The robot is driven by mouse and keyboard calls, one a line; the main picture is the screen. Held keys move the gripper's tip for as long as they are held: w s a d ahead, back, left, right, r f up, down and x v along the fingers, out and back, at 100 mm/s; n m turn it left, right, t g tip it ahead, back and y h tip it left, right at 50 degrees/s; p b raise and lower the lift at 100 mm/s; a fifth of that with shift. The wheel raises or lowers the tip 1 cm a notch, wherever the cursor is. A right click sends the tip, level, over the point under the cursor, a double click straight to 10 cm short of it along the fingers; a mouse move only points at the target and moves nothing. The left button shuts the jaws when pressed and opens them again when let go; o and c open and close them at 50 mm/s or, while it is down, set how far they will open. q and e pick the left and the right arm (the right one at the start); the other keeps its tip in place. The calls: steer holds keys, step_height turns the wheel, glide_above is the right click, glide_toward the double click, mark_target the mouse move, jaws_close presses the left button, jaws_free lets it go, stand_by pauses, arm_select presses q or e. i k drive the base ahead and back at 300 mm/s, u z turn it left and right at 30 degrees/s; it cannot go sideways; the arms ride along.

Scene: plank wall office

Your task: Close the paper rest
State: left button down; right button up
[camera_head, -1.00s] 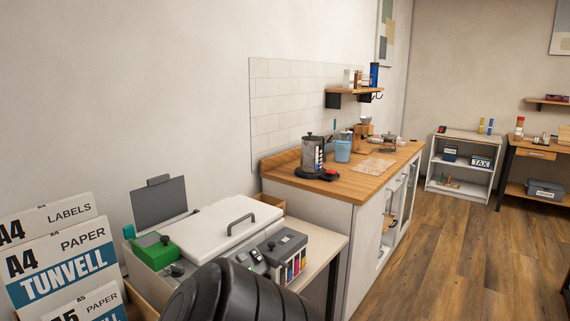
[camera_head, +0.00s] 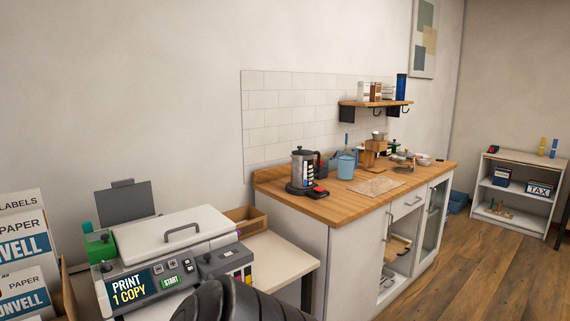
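The paper rest (camera_head: 125,203) is a dark grey flat panel with a small tab on top. It stands raised and leaning back at the rear left of the white printer (camera_head: 172,234). The printer has a lid with a grey handle, and its front panel reads "PRINT 1 COPY" beside a green START button. A black rounded arm part of mine fills the bottom centre, in front of the printer's lower right corner. Neither of my grippers shows in this view.
The printer stands on a pale table (camera_head: 284,259) with a wooden tray (camera_head: 246,220) behind it. Paper boxes (camera_head: 22,250) are at the left. A wooden counter (camera_head: 335,208) with a kettle (camera_head: 303,169) stands to the right. Open wooden floor (camera_head: 490,270) lies further right.

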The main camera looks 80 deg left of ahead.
mark_target(126, 201)
steer(key=u, duration=2.55)
